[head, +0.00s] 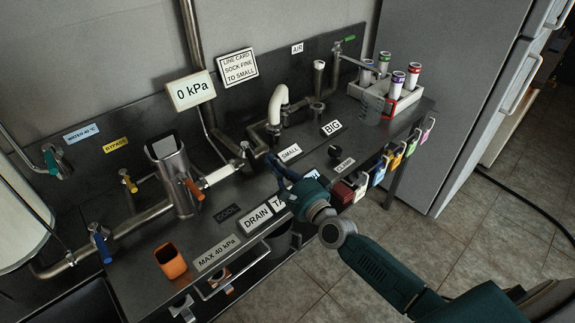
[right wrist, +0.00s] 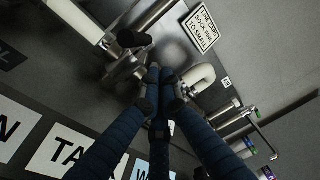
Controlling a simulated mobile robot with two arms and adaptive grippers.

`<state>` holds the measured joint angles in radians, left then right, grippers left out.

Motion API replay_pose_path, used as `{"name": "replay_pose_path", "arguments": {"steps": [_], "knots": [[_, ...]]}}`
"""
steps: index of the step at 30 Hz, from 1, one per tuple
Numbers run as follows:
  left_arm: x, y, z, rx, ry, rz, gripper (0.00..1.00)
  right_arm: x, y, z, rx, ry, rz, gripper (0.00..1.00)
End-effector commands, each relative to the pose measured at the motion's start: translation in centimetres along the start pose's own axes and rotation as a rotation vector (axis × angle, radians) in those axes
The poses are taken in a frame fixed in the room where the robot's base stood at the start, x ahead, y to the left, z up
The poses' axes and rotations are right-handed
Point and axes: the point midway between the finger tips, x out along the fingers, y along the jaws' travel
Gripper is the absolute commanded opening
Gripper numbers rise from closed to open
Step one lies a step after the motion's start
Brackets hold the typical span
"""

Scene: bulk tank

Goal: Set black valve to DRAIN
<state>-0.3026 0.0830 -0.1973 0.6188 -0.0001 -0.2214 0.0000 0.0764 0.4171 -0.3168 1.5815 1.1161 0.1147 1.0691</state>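My right gripper (head: 277,170) reaches in from the lower right over the steel bench, beside the pipe end in front of the SMALL label (head: 289,152). In the right wrist view its blue fingers (right wrist: 160,88) come together at their dark tips, next to a metal pipe fitting (right wrist: 128,70). I see nothing clearly held between them. A dark rounded piece (right wrist: 134,39) shows just beyond the fingertips; I cannot tell whether it is the black valve's handle. The DRAIN label (head: 256,217) is on the front left of the gripper, and the TANK label (right wrist: 73,152) is partly covered. My left gripper is out of view.
An orange cup (head: 171,262) stands at the front left. Blue (head: 101,242), yellow (head: 128,181) and orange (head: 194,190) handles sit on the left piping. A black knob (head: 335,152) is right of the gripper. A white rack (head: 392,108) of tubes stands at the back right.

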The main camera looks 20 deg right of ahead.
Motion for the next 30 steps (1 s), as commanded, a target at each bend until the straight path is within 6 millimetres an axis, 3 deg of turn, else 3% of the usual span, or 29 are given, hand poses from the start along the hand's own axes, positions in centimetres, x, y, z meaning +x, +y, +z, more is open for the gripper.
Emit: {"name": "replay_pose_path", "arguments": {"steps": [1,6,18,30], "knots": [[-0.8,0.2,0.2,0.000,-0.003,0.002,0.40,0.2,-0.5,0.6,0.001,0.002,-0.002,0.00],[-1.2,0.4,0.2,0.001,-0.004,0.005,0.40,0.4,-0.3,1.6,-0.003,0.002,-0.003,0.00],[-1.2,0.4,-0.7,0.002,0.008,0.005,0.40,0.5,-0.2,1.8,-0.004,0.004,-0.003,0.00],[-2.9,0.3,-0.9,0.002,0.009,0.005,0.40,0.4,-0.1,2.5,-0.005,0.064,-0.014,0.00]]}}
